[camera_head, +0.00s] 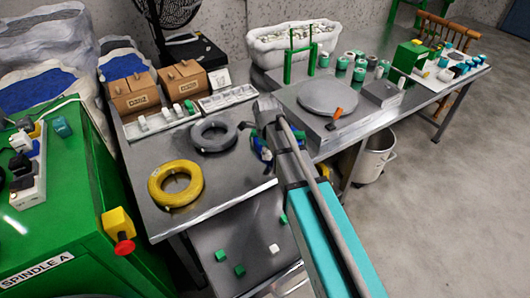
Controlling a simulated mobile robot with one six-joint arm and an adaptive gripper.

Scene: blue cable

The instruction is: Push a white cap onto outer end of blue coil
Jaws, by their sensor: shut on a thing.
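The blue coil (262,155) lies on the steel table, mostly hidden behind my arm; blue shows on both sides of the arm. My gripper (257,135) is at the far end of the arm, over or beside this coil. It is dark, small and largely covered by my wrist. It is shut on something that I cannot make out. The outer end of the blue coil cannot be told apart. White caps (152,122) stand in a pale tray at the back left of the table, with more pale pieces in a second tray (228,98).
A grey coil (214,135) and a yellow coil (176,184) lie left of my gripper. Cardboard boxes (133,95) stand behind the trays. A round plate (327,97) is to the right. Green and white blocks (240,271) lie on a lower shelf. Bare tabletop shows around the yellow coil.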

